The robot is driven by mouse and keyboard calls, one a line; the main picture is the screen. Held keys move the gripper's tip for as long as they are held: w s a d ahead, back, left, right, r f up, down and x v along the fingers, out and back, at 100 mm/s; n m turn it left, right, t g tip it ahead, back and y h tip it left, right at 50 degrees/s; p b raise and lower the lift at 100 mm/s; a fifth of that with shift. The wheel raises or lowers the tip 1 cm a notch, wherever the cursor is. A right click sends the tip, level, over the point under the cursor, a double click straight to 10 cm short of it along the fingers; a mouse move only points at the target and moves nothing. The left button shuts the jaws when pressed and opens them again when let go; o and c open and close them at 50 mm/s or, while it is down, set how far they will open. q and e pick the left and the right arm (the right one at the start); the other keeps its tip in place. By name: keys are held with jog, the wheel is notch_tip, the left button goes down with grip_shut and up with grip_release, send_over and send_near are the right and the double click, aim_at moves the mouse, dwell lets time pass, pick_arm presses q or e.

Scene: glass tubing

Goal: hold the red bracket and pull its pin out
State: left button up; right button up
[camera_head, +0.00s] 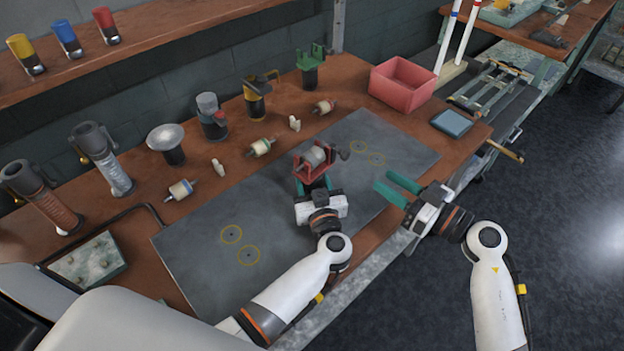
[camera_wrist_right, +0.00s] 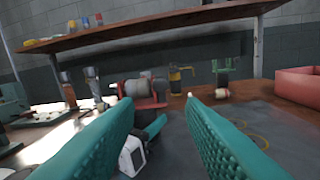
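The red bracket (camera_head: 300,174) is near the middle of the grey mat, with a grey roller (camera_head: 314,156) across it. A dark pin knob (camera_head: 344,152) sticks out on its right side. My left gripper (camera_head: 315,183) is at the bracket's near side, its teal fingers against or around the bracket's lower part; whether they are closed on it is unclear. My right gripper (camera_head: 389,186) is open and empty, to the right of the bracket and apart from it. In the right wrist view, the bracket (camera_wrist_right: 158,91) and roller (camera_wrist_right: 137,88) show beyond my open right fingers (camera_wrist_right: 160,112).
The grey mat (camera_head: 208,262) has yellow circles and bare room on both sides. Several fittings stand behind it, including a green-topped one (camera_head: 311,72). A pink bin (camera_head: 402,85) and a blue-grey square tray (camera_head: 452,122) are at the right. A shelf (camera_head: 150,48) overhangs the back.

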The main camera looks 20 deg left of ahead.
jog(key=shift+w+r, duration=0.1)
jog(key=shift+r, duration=0.05)
jog(key=shift+c, duration=1.4)
jog(key=w+r+t, duration=0.1)
jog(key=r, duration=0.1)
jog(key=w+r+t+y, duration=0.1)
jog(key=w+r, duration=0.1)
jog(key=r, duration=0.1)
jog(key=w+a+r+m+t, duration=0.1)
jog(key=r, duration=0.1)
jog(key=shift+w+r+t+y, duration=0.25)
jog(key=shift+t+y, duration=0.05)
grip_shut()
jog(key=w+a+r+m+t+h, duration=0.2)
jog(key=w+r+m+t+h, duration=0.75)
jog(key=w, duration=0.45)
jog(key=s+a+f+n+g+h, duration=0.1)
jog(key=s+a+n+g+h, duration=0.25)
jog(key=a+g, duration=0.5)
jog(key=s+n+g+h, duration=0.1)
jog(key=s+n+g, duration=0.6)
jog(key=s, duration=0.4)
jog(key=shift+f+g+h, duration=0.3)
jog(key=shift+f+g, duration=0.1)
jog(key=shift+g, duration=0.5)
